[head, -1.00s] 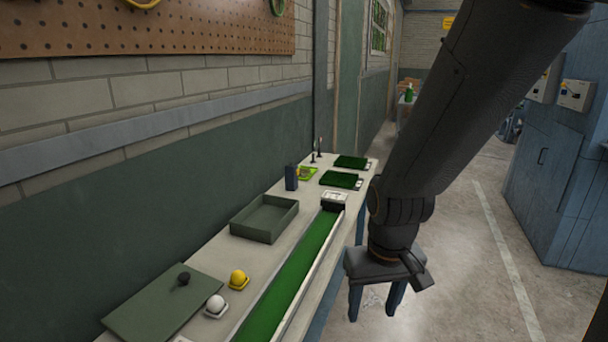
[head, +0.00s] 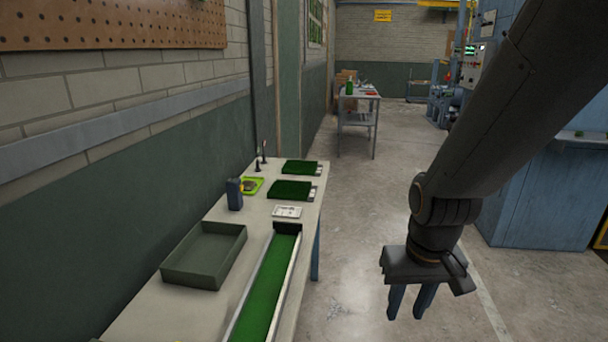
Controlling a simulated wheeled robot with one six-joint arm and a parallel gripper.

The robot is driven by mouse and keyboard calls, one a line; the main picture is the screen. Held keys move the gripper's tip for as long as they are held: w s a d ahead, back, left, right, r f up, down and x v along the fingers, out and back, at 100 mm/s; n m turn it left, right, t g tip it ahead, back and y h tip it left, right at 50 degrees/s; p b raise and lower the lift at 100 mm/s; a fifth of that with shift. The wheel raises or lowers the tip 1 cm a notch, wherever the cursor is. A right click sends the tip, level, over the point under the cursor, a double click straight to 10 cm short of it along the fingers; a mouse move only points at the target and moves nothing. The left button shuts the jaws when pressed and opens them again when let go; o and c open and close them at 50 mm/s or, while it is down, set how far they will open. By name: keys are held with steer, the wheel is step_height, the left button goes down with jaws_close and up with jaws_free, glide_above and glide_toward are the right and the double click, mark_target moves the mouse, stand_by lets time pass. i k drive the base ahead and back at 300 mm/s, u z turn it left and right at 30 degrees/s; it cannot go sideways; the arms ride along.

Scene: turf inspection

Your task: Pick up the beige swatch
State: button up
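I cannot make out a beige swatch for certain in the head view. A lime-green tray (head: 257,192) on the long bench (head: 180,303) holds a small brownish thing, too small to identify. My gripper (head: 411,302) hangs with its blue fingers pointing down over the floor, right of the bench. The fingers stand apart with nothing between them.
The bench carries an empty green tray (head: 176,277), a turf strip in a rail (head: 262,297), a dark blue block (head: 234,194), a white card (head: 287,211) and two turf pieces (head: 290,191). A second table (head: 361,96) stands farther back. Open floor lies between.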

mark_target(248, 185)
steer(key=z, duration=0.7)
steer(key=i, duration=2.6)
steer(key=u, duration=1.55)
steer(key=i, duration=0.7)
steer(key=u, duration=0.6)
